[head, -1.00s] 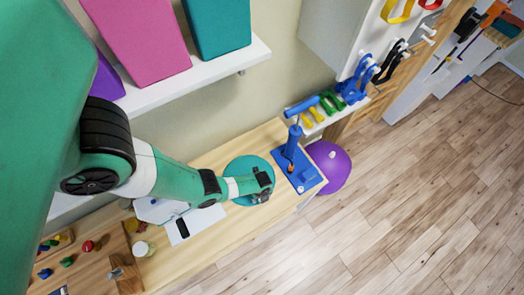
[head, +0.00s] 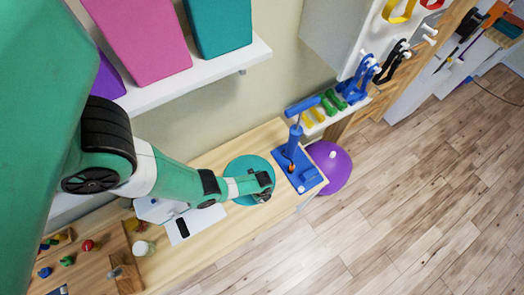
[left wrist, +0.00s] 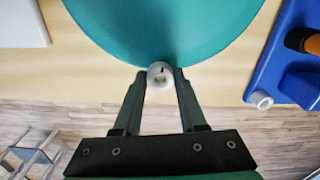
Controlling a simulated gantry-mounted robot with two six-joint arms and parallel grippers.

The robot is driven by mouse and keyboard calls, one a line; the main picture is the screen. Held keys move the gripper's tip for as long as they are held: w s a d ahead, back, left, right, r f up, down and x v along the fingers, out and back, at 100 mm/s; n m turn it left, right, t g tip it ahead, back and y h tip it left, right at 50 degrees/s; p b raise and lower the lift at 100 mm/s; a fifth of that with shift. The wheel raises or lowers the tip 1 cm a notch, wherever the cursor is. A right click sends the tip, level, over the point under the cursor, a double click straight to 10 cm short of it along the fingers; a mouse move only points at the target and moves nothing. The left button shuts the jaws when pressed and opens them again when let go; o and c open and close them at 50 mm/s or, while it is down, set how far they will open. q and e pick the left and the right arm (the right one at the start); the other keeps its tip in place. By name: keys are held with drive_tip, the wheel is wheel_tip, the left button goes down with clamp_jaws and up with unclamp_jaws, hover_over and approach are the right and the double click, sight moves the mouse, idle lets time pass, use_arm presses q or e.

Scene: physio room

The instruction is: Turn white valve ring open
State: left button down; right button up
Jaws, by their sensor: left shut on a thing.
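A white valve ring (left wrist: 160,75) with a small dark mark on its face sits at the near edge of a round teal cushion (left wrist: 165,25). My left gripper (left wrist: 160,81) is shut on the ring, one finger on each side. In the head view my left gripper (head: 264,190) is over the near right edge of the cushion (head: 238,166), and the ring is hidden there. My right gripper is not in view.
The cushion lies on a wooden table (head: 215,232). A blue pump-like stand (head: 300,172) is close on its right, with a purple ball (head: 332,168) beyond. A white board (head: 192,224) lies to the left. A shelf (head: 195,78) with blocks hangs above.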

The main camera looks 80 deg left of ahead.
use_arm(q)
drive_tip(key=shift+c, duration=2.3)
unclamp_jaws()
